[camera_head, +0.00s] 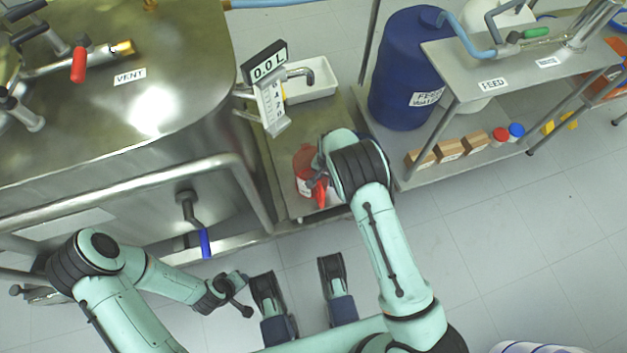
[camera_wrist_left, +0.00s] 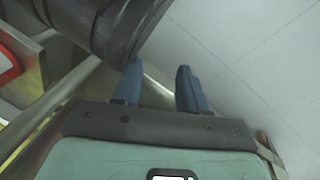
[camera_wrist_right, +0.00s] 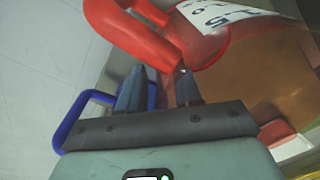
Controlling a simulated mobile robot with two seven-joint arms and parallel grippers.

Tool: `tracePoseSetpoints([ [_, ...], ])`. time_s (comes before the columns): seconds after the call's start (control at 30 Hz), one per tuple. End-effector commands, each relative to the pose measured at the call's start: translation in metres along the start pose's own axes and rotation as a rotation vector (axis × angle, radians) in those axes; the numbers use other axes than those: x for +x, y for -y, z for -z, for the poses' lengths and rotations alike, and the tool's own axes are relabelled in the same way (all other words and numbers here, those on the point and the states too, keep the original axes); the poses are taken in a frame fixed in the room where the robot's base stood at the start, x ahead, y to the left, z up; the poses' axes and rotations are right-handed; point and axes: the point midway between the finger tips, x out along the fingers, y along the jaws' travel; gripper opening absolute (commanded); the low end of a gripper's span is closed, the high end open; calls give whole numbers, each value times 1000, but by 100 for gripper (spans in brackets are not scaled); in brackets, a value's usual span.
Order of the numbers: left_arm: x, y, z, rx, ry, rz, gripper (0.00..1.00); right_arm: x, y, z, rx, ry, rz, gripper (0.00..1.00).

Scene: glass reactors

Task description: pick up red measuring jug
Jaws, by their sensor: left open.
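The red measuring jug (camera_head: 305,165) stands on the low metal shelf between the steel vessel and the feed rack. Its body, red handle and a white label with markings show large in the right wrist view (camera_wrist_right: 215,45). My right gripper (camera_wrist_right: 160,75) is at the jug, its two fingers apart, with the red handle at the fingertips. Whether the fingers touch the handle cannot be told. In the head view my right arm hides part of the jug. My left gripper (camera_wrist_left: 160,70) is open and empty, away from the jug, above the floor.
The steel vessel (camera_head: 150,120) with a rail is at left. A 0.0 L display (camera_head: 268,66) and a white sink (camera_head: 315,82) stand behind the jug. At right are a blue feed water drum (camera_head: 400,70) and several small boxes (camera_head: 448,149).

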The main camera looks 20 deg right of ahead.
Motion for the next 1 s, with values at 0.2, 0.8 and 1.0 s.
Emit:
tracePoseSetpoints([
  [0.2, -1, 0, 0, 0, -1, -1, 43, -1, 0, 0, 0, 0, 0, 4],
  [0.8, -8, -7, 8, 6, -25, -12, 43, -18, 1, 0, -2, 0, 1, 0],
  [1.0, -25, -22, 20, 20, -68, -37, 43, -61, 2, 0, -1, -3, 5, 0],
])
